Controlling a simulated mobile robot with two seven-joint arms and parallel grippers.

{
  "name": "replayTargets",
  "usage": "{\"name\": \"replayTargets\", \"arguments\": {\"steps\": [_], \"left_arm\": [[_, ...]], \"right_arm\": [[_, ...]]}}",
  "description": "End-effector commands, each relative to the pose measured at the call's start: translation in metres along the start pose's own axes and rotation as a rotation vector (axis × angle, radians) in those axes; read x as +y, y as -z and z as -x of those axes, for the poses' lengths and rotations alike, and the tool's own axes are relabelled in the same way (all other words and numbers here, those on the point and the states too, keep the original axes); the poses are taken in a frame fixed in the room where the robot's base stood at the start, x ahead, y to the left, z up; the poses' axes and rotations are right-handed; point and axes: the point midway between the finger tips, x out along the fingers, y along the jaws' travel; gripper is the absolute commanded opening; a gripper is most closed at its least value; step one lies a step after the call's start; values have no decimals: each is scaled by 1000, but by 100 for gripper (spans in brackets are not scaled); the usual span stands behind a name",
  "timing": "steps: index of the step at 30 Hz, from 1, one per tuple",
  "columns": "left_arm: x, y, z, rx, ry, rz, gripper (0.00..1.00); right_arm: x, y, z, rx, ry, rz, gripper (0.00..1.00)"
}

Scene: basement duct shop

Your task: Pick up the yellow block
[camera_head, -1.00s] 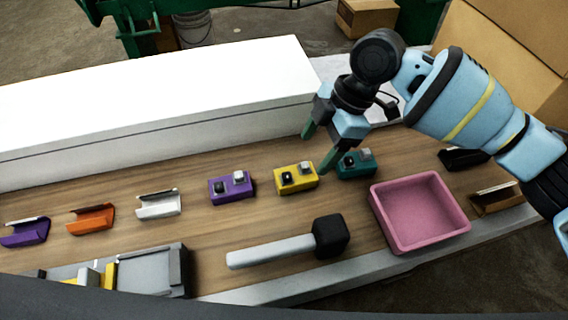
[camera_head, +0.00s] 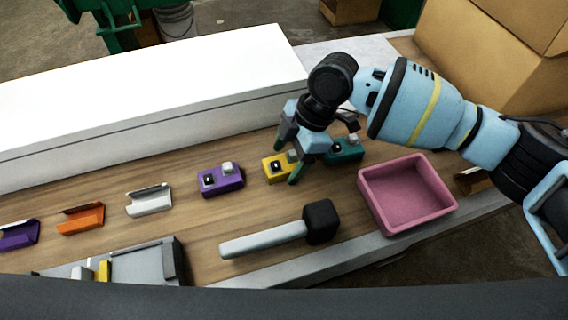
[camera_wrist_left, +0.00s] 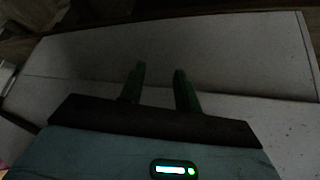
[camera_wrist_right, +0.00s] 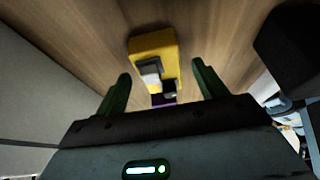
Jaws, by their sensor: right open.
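The yellow block (camera_head: 272,168) sits on the wooden bench, with a black part and a grey part on top. My right gripper (camera_head: 289,160) is above and close to it, covering part of its right side in the head view. In the right wrist view the yellow block (camera_wrist_right: 153,45) lies ahead, between the lines of the two open, empty green fingers (camera_wrist_right: 160,88). I cannot tell that they touch it. My left gripper (camera_wrist_left: 159,85) shows only in the left wrist view, its fingers apart and empty in front of a pale surface.
A purple block (camera_head: 220,181) stands left of the yellow one and a teal block (camera_head: 347,150) right of it. A mallet (camera_head: 280,233) and a pink bin (camera_head: 408,222) are in front. Orange (camera_head: 80,220) and white (camera_head: 149,201) channel pieces lie left. A long white box (camera_head: 150,110) runs behind.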

Motion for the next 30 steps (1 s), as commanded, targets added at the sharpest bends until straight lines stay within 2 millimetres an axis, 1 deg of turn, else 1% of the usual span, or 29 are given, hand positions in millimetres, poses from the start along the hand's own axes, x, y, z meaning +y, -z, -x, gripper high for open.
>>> {"name": "replayTargets", "arguments": {"steps": [1,3,11,24,25,30], "left_arm": [[0,0,0,0,0,0,33],[0,0,0,0,0,0,33],[0,0,0,1,1,0,33],[-1,1,0,2,1,-1,33],[-1,1,0,2,1,-1,33],[-1,1,0,2,1,-1,33]], "right_arm": [[0,0,-6,0,2,0,71],[0,0,-10,0,2,-1,71],[0,-1,-12,0,1,0,71],[0,-1,-12,0,1,-1,13],[0,-1,-12,0,1,-1,11],[0,0,-11,1,-1,0,10]]}}
